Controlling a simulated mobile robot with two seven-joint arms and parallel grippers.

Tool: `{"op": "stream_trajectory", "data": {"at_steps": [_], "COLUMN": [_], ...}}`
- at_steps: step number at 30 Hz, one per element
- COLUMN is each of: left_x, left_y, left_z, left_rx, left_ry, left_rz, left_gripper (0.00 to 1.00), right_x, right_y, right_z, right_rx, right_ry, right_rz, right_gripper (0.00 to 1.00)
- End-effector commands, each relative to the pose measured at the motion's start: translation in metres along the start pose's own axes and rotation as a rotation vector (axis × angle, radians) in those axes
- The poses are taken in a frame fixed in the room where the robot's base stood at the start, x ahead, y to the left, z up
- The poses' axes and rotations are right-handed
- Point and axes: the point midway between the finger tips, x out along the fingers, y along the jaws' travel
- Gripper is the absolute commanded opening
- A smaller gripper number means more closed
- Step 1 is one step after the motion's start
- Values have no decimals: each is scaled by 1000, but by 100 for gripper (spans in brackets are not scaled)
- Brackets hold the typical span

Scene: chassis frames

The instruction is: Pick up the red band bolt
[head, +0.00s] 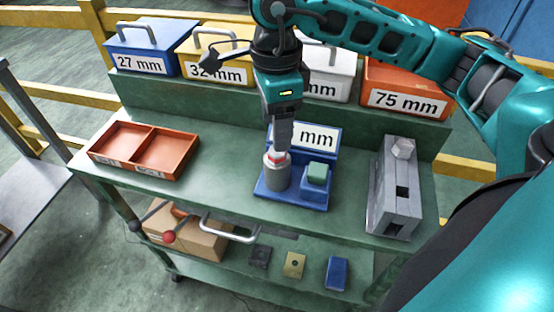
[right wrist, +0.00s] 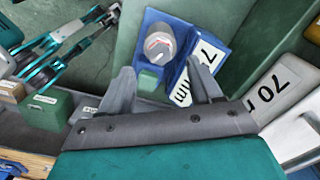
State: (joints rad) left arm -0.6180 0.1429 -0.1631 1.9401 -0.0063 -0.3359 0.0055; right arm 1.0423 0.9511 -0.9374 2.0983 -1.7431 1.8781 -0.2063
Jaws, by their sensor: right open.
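The red band bolt (head: 277,174) is a grey cylinder with a red band near its top. It stands upright in the left part of a blue holder (head: 300,198), beside a green block (head: 317,174). My right gripper (head: 280,150) points down just over the bolt and partly hides its top. In the right wrist view, my right gripper (right wrist: 161,70) has its two fingers spread apart with nothing held. The bolt (right wrist: 159,44) shows just beyond the fingertips, roughly between them. Whether a finger touches it I cannot tell. My left gripper is not in the head view.
A label plate (head: 316,137) stands behind the bolt. An orange two-part tray (head: 138,164) lies at left. A grey metal block (head: 397,190) stands at right. Labelled bins, including an orange one (head: 405,98), line the raised back shelf. Bench space between tray and holder is clear.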

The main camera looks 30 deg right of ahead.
Motion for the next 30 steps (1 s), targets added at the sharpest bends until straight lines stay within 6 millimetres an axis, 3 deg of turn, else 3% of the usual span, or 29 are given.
{"op": "stream_trajectory", "data": {"at_steps": [9,18,30], "left_x": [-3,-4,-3], "left_y": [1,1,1], "left_z": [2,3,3], "left_rx": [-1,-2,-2], "left_ry": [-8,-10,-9], "left_rz": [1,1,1], "left_gripper": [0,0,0], "right_x": [44,48,48], "right_y": [1,0,0], "right_z": [-5,-5,-5], "right_rx": [0,0,0], "right_ry": [2,1,0], "right_rz": [3,1,1], "right_gripper": [64,64,26]}}
